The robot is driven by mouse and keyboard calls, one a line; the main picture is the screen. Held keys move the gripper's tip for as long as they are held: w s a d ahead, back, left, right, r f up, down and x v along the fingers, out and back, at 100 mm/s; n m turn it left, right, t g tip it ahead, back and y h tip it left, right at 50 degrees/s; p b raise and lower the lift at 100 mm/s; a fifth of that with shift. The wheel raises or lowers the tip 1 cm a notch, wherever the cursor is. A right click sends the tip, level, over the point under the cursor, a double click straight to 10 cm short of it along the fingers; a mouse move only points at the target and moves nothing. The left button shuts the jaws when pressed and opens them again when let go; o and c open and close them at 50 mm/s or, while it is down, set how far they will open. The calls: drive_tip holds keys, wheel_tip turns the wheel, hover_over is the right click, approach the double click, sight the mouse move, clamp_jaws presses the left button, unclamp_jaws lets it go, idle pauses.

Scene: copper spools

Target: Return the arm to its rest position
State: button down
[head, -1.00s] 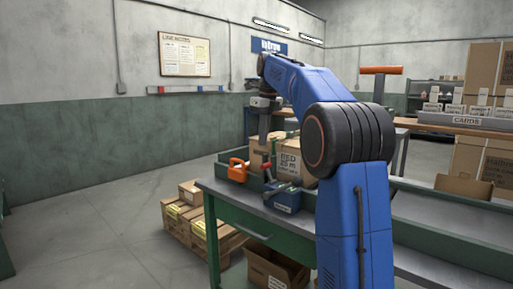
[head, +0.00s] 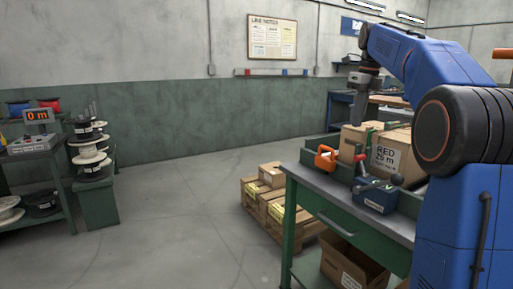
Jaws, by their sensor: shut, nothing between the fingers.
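My blue arm (head: 405,50) reaches in from the right and bends down at the wrist. My gripper (head: 360,112) hangs at its end, small and dark, pointing down above the workbench. It looks shut and empty. It appears in front of or just above a cardboard box marked RED 25 m (head: 388,158); the exact gap cannot be told.
The green workbench (head: 335,192) holds an orange-handled tool (head: 326,158) and a blue device with a lever (head: 375,195). Cartons on a pallet (head: 270,200) stand left of it. A spool rack (head: 90,155) and a meter reading 0 m (head: 38,115) are at far left. Open floor lies between.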

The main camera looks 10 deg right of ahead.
drive_tip(key=s+a+f+n+t, duration=0.1)
drive_tip(key=s+a+f+n, duration=0.45)
drive_tip(key=s+n, duration=0.35)
drive_tip(key=s+a+f+n+t, duration=0.1)
drive_tip(key=s+a+f+n, duration=0.5)
drive_tip(key=s, duration=0.5)
drive_tip(key=s+a+f+n, duration=0.2)
drive_tip(key=s+f+n, duration=0.6)
drive_tip(key=s+f, duration=0.1)
drive_tip(key=s+a+f+n+t, duration=0.1)
drive_tip(key=s+a+f+n, duration=0.1)
drive_tip(key=s+f+n, duration=0.6)
wheel_tip(320, 180, down, 4)
drive_tip(key=shift+s+r+h, duration=0.25)
drive_tip(key=shift+s+h, duration=0.05)
drive_tip(key=shift+s, duration=0.8)
drive_tip(key=shift+w+r, duration=0.1)
